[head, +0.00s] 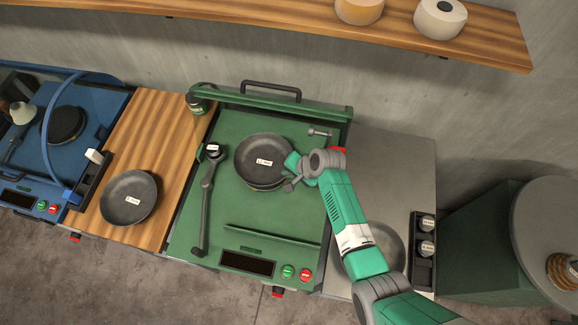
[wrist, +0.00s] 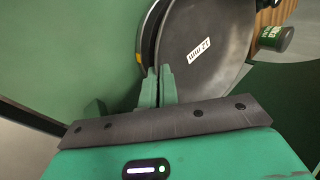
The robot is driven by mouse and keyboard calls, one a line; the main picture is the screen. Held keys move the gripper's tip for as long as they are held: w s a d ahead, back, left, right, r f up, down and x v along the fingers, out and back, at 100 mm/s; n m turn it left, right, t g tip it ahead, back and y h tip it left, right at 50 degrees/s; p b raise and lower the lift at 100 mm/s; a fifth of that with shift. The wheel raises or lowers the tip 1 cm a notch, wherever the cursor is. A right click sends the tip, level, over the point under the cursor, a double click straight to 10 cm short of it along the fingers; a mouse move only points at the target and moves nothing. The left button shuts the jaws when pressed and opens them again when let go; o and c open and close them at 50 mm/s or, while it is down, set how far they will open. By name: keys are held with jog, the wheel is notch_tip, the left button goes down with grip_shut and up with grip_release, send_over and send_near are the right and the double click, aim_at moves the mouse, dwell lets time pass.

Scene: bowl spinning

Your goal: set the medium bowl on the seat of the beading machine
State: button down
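A dark grey bowl (head: 262,150) with a white label is over the middle of the green machine (head: 235,207), above a round dark seat whose edge shows just below it. Whether it rests on the seat or hangs slightly above is unclear. My gripper (head: 291,168) is at the bowl's right rim. In the wrist view the two green fingers (wrist: 159,72) are close together with the rim of the bowl (wrist: 205,75) running between them. A second labelled bowl (head: 128,210) lies on the wooden counter. A third bowl (head: 396,243) is on the grey top, partly hidden by my arm.
A lever arm (head: 206,205) stands left of the bowl on the green machine, and a small metal fitting (head: 320,132) is behind right. A green can (head: 198,103) sits at the back left corner. The blue machine (head: 62,150) is far left; a shelf (head: 300,30) runs above.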

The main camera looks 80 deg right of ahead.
jog(key=c, duration=1.6)
grip_release()
jog(key=p+v, duration=0.1)
jog(key=v, duration=0.7)
